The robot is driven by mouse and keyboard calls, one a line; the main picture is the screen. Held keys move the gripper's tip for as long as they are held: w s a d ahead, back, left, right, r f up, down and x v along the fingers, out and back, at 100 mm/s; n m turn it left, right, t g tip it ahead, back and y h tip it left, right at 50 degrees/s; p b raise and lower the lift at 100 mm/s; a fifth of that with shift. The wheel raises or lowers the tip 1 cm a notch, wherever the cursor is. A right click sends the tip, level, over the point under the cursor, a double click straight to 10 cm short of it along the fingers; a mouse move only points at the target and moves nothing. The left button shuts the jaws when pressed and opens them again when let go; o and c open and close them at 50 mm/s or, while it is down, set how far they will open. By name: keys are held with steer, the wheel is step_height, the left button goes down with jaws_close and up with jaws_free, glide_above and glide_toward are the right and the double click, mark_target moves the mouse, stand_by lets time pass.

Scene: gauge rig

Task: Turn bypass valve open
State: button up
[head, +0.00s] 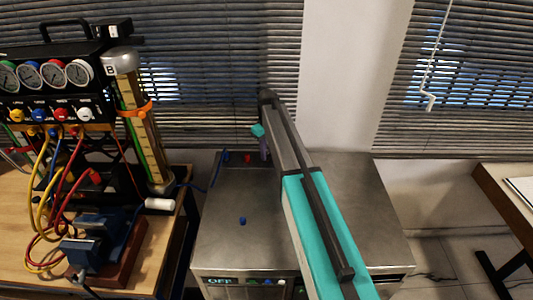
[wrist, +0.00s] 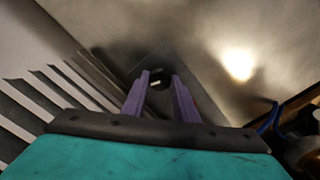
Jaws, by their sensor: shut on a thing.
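My gripper (head: 264,152) is at the back of the metal cabinet top (head: 222,245), its purple fingers pointing down, just right of a small red knob (head: 248,158). In the wrist view the purple fingers of my gripper (wrist: 159,76) stand a little apart. A small dark round part (wrist: 157,83) shows between their tips, over a darker plate (wrist: 185,62). My gripper is shut on this part, which seems to be the bypass valve. Its handle and angle are not clear. My arm hides part of the cabinet top.
A blue knob (head: 242,221) sits on the cabinet top, and another small blue one (head: 226,155) at its back. At left, a gauge panel (head: 50,75) with hoses and a tall column (head: 140,120) stand on a wooden bench (head: 170,225). Window blinds (head: 220,60) hang behind.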

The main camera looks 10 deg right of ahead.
steer(key=shift+w+r, duration=0.1)
steer(key=o, duration=1.1)
steer(key=shift+c, duration=0.2)
step_height(320, 180, up, 14)
steer(key=b, duration=0.3)
steer(key=shift+b, duration=0.35)
